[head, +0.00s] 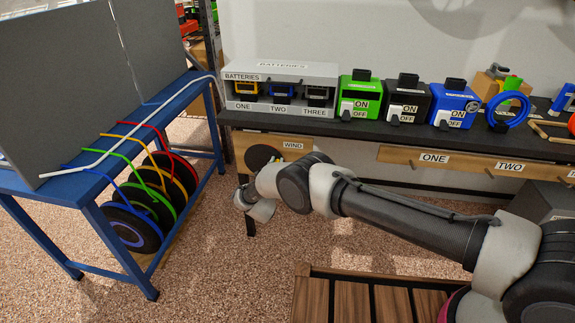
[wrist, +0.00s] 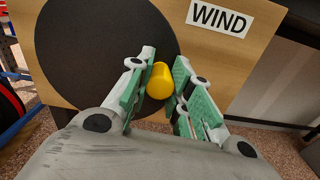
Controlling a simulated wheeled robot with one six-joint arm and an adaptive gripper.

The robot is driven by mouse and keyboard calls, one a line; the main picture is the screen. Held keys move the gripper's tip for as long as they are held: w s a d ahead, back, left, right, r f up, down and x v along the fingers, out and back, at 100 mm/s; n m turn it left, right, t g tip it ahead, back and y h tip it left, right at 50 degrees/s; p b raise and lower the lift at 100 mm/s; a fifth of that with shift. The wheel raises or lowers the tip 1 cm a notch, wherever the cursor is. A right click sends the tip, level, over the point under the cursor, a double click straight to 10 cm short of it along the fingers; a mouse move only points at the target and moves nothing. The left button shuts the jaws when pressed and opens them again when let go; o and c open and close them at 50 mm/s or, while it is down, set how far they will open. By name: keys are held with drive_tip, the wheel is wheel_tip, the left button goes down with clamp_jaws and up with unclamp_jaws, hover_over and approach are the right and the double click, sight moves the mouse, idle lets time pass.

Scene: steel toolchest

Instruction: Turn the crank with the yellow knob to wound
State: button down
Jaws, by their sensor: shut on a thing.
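The crank shows in the wrist view as a black disc (wrist: 95,55) on a wooden panel, with a yellow knob (wrist: 160,80) near its lower right edge. A WIND label (wrist: 220,17) is on the panel at the upper right of the disc. My gripper (wrist: 161,82) has its green-padded fingers on both sides of the yellow knob and is shut on it. In the head view the disc (head: 258,156) shows under the bench beside the WIND label.
A blue rack (head: 110,219) with coloured hoops and black wheels stands at the left. Battery boxes (head: 282,73) and several switch units stand on the dark bench top (head: 345,124).

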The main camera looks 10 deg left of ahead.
drive_tip(key=shift+d+f+m, duration=0.1)
drive_tip(key=shift+f+m, duration=0.65)
drive_tip(key=shift+m, duration=0.55)
drive_tip(key=c, duration=1.3)
unclamp_jaws()
drive_tip(key=s, duration=1.2)
drive_tip(key=shift+a, duration=0.25)
